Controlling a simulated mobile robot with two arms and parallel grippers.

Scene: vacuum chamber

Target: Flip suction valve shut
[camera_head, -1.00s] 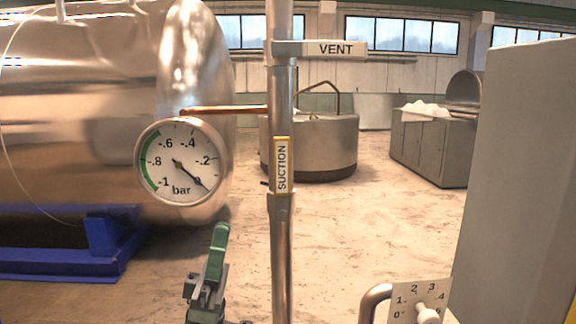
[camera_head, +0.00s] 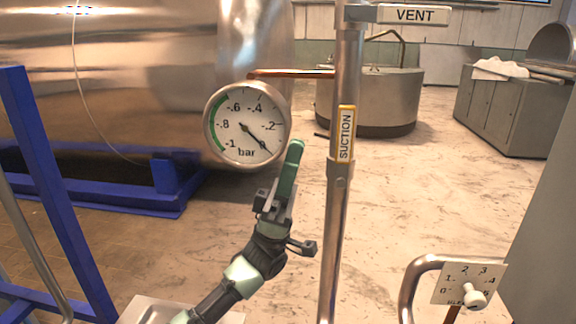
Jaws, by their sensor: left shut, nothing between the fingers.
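The suction valve handle (camera_head: 346,133) is a yellow-edged white plate lettered SUCTION. It stands upright, in line with the vertical metal pipe (camera_head: 334,230). My left gripper (camera_head: 295,152) is shut and empty, with its green fingers pointing up. In the picture it is just left of the suction handle and pipe, with a visible gap between them. My right gripper is not in view.
The vent handle (camera_head: 413,15) sticks out level to the right at the pipe's top. A large shiny tank (camera_head: 130,80) on a blue frame (camera_head: 60,190) fills the left. A dial plate with a white knob (camera_head: 472,297) stands lower right beside a bent pipe. Open floor lies behind.

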